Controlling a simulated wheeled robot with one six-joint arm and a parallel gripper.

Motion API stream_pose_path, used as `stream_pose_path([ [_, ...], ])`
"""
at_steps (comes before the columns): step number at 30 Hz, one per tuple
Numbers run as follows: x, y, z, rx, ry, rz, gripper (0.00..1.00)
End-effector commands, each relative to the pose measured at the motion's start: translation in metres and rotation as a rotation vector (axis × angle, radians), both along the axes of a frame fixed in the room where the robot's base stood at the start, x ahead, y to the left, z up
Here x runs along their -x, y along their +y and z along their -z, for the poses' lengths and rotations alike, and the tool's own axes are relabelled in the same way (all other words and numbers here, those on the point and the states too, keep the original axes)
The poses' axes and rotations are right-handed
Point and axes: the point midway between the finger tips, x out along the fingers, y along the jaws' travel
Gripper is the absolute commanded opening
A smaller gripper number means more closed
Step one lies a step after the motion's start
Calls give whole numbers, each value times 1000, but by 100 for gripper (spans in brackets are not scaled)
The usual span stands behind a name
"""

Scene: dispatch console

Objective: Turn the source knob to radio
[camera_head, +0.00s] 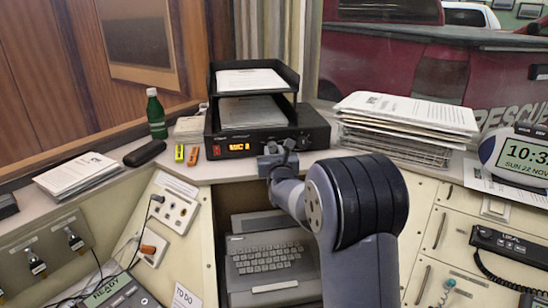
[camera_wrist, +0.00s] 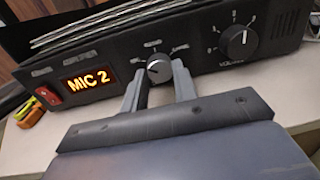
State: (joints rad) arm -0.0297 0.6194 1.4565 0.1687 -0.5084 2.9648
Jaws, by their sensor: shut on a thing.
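The black audio unit (camera_head: 225,147) stands on the counter under a paper tray, and its orange display (camera_wrist: 88,80) reads MIC 2. The source knob (camera_wrist: 159,69) is a small dark knob with a pale pointer mark, in the middle of the unit's front. My gripper (camera_wrist: 159,82) is shut on this knob, one finger on each side. The labels around the knob are too blurred to read. In the head view my gripper (camera_head: 278,153) is at the unit's front and hides the knob.
A larger volume knob (camera_wrist: 237,42) sits to the right of the source knob, and a red power switch (camera_wrist: 47,95) to the left.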

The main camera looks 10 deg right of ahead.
Motion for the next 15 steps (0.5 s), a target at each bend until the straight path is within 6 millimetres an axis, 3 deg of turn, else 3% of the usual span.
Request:
stream_pose_path([
  [15,0,0,6,-177,-5,0,4],
])
